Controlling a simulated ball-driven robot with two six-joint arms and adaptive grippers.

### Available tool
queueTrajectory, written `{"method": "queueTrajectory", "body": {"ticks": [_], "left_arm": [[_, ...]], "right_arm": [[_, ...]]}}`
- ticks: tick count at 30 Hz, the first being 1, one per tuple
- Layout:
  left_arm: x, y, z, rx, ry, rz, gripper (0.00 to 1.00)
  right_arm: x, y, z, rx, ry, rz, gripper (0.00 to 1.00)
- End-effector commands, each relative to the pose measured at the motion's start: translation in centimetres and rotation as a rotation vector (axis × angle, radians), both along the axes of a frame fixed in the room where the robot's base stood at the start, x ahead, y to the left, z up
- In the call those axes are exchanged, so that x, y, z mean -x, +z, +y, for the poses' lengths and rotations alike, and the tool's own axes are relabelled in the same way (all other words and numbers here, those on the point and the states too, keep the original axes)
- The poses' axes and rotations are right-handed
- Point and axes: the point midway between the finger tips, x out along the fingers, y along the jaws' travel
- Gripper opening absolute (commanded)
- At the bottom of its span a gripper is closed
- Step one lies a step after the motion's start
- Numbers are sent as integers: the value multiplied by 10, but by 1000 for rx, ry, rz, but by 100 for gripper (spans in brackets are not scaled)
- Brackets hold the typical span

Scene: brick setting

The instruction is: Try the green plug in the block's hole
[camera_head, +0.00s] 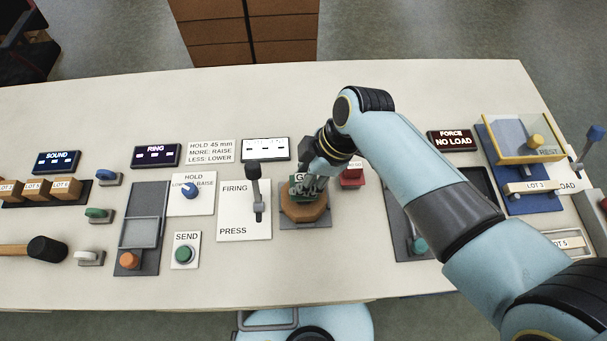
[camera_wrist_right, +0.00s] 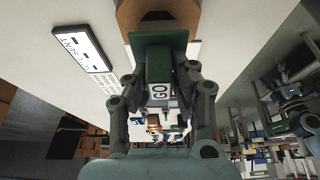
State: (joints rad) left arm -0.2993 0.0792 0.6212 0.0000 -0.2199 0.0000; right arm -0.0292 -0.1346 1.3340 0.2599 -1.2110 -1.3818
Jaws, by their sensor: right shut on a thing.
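The green plug, with a white GO label, shows in the right wrist view (camera_wrist_right: 155,52) between the fingers of my right gripper (camera_wrist_right: 162,95). In the head view my right gripper (camera_head: 308,185) is shut on it, over the brown many-sided block (camera_head: 303,212). The block stands on a grey plate (camera_head: 322,224) and shows at the top of the wrist view (camera_wrist_right: 152,13).
A red labelled piece (camera_head: 352,177) stands close right of the gripper. A grey lever (camera_head: 256,190) on a white FIRING/PRESS panel (camera_head: 232,215) stands close left. A screen reading FORCE NO LOAD (camera_head: 452,141) lies right of my arm. Bare table lies in front of the block.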

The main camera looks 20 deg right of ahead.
Motion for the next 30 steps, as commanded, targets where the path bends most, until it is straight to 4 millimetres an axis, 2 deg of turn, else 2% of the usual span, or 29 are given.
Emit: {"method": "queueTrajectory", "body": {"ticks": [30], "left_arm": [[1, 7, 0, 0, 0, 2, 100]], "right_arm": [[-1, 0, 0, -1, 0, -1, 0]]}}
